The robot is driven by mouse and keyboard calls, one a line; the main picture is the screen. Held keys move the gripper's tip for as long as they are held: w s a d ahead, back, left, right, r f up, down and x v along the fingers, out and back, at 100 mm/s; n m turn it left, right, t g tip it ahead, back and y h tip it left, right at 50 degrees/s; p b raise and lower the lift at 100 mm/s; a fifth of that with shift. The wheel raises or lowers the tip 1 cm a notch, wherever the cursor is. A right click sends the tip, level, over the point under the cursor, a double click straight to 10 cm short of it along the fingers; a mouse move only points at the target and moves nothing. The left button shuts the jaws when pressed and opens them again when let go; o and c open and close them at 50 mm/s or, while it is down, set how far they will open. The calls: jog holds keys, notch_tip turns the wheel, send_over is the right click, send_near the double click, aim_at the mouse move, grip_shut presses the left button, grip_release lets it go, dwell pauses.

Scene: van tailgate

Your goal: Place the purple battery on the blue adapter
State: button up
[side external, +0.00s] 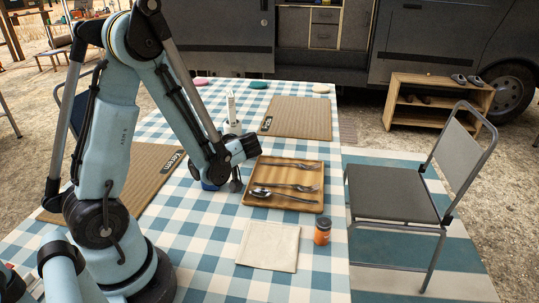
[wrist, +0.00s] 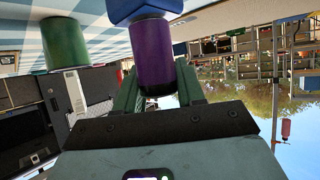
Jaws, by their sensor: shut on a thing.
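The purple battery (wrist: 153,55) is an upright cylinder between the two green fingers of my gripper (wrist: 154,76) in the wrist view, which looks upside down. My gripper is shut on it. The blue adapter (wrist: 140,10) is at the top edge of that view, right at the battery's far end. They look in line and touching or nearly so; I cannot tell if the battery is seated. In the side external view a bit of blue, likely the adapter (side external: 210,186), shows low behind my arm. The battery is hidden there.
A green cylinder (wrist: 65,42) stands on the checked cloth nearby. A wooden tray (side external: 284,204) with cutlery, an orange jar (side external: 322,230), a folded cloth (side external: 268,247) and brown mats (side external: 300,118) lie around. A white upright object (side external: 231,108) stands behind my arm.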

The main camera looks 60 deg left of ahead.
jog(key=shift+f, duration=0.1)
jog(key=o, duration=1.1)
jog(key=shift+w+d+r+m+t+h, duration=0.55)
jog(key=shift+d+r+m+t+h, duration=1)
jog(key=shift+d+m, duration=2)
jog(key=shift+w+d+r+m+t+h, duration=0.5)
jog(key=shift+d+r+m+t+h, duration=0.4)
jog(key=shift+d+m+t+h, duration=1.95)
jog(key=shift+w+d+r+m+t+h, duration=0.55)
jog(key=shift+d+r+m+h, duration=0.85)
jog(key=shift+d+m, duration=2.8)
jog(key=shift+d+f+n, duration=0.2)
jog(key=shift+d+n, duration=0.2)
